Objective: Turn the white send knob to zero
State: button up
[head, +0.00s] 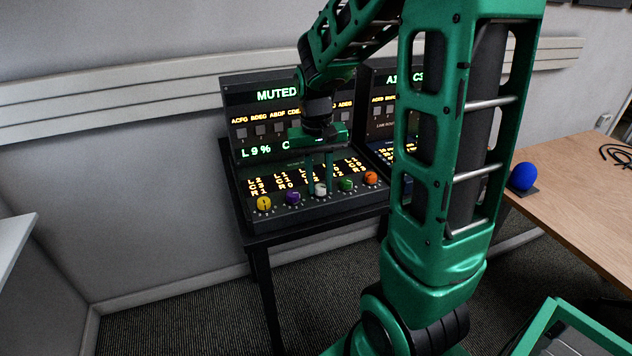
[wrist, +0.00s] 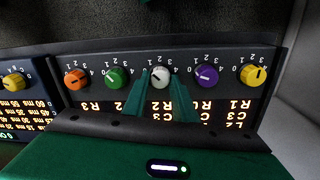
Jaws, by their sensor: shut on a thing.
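The white knob (head: 320,190) sits in the middle of a row of coloured knobs on the sloped front of a dark console. It also shows in the wrist view (wrist: 160,79), between my two green fingers. My gripper (wrist: 161,73) is shut on the white knob, one finger on each side of it. In the head view my gripper (head: 319,184) points down at the knob from above. A scale of small digits surrounds the knob, partly hidden by the fingers. I cannot tell which digit the knob points to.
Purple (head: 293,197) and yellow (head: 264,203) knobs stand to the left, green (head: 346,184) and orange (head: 371,178) to the right. The console's screen (head: 277,96) reads MUTED. A second console (head: 381,112) stands close on the right. A blue ball (head: 523,176) rests on a wooden table (head: 570,190).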

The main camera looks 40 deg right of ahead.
aim_at(317, 186)
jog(key=n, duration=0.5)
jog(key=shift+a, duration=0.15)
jog(key=shift+w+n, duration=0.1)
jog(key=shift+n, duration=0.2)
dwell(0.3)
jog(key=o, duration=1)
jog(key=shift+o, duration=0.2)
notch_tip(317, 186, up, 11)
jog(key=shift+a, duration=0.25)
jog(key=shift+f, duration=0.15)
jog(key=s+f+m, duration=0.3)
jog(key=s, duration=0.7)
jog(key=s+f+m, duration=0.3)
jog(key=s, duration=0.8)
jog(key=shift+s+f+m+y, duration=0.15)
jog(key=shift+f+m+y, duration=0.15)
jog(key=shift+y, duration=0.1)
